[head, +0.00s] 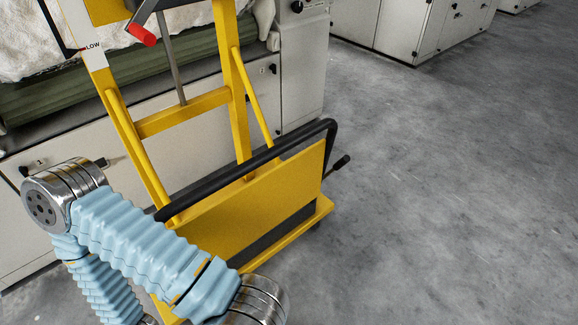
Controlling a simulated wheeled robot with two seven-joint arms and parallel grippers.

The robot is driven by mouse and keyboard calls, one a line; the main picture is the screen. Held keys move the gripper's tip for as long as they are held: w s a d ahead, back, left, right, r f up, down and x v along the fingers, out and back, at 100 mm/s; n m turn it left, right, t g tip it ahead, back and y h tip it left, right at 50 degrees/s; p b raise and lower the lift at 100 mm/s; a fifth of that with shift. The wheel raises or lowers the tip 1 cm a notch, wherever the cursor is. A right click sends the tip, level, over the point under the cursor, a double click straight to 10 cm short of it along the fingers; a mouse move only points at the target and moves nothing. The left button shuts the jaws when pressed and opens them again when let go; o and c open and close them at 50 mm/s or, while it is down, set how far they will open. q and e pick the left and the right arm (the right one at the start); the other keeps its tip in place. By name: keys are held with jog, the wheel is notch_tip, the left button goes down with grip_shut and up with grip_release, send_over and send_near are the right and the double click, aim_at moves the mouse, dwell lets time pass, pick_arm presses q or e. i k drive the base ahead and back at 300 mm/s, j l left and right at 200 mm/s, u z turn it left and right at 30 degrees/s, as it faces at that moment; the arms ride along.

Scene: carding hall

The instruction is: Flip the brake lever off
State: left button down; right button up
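A yellow lift trolley (250,215) stands in front of me, slightly turned. A short lever with a black knob (341,161) sticks out from the right side of its lower part, angled up to the right. It looks like the brake lever, but no label on it shows. No gripper is near it. A grey crank with a red grip (142,35) is at the top of the trolley, cut by the frame edge. My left arm, in a pale blue sleeve, crosses the lower left in front of the trolley. Neither gripper is in view.
A black push bar (250,163) runs across the trolley above its yellow panel. Behind it stands a pale machine cabinet (300,70) with green and white material on top. More cabinets (400,25) are at the back. The grey floor (460,180) to the right is clear.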

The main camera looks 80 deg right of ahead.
aim_at(342, 161)
jog(key=k+l+u, duration=0.1)
jog(key=u, duration=0.3)
jog(key=k+l+u, duration=0.1)
jog(key=u, duration=0.25)
jog(key=k+l+u, duration=0.1)
jog(key=u, duration=0.3)
jog(key=k+u, duration=0.15)
jog(key=u, duration=0.2)
jog(key=k, duration=1.15)
jog(key=k+l+z, duration=0.15)
jog(key=k, duration=1)
jog(key=z, duration=0.45)
jog(key=k+z, duration=0.1)
jog(key=z, duration=0.35)
jog(key=l+z, duration=0.1)
jog(key=z, duration=0.35)
jog(key=k+l+z, duration=0.1)
jog(key=z, duration=0.35)
jog(key=l+z, duration=0.1)
jog(key=z, duration=0.35)
jog(key=k+l+u, duration=0.1)
jog(key=l, duration=0.35)
jog(key=k+l, duration=0.1)
jog(key=l, duration=0.3)
jog(key=l+u, duration=0.05)
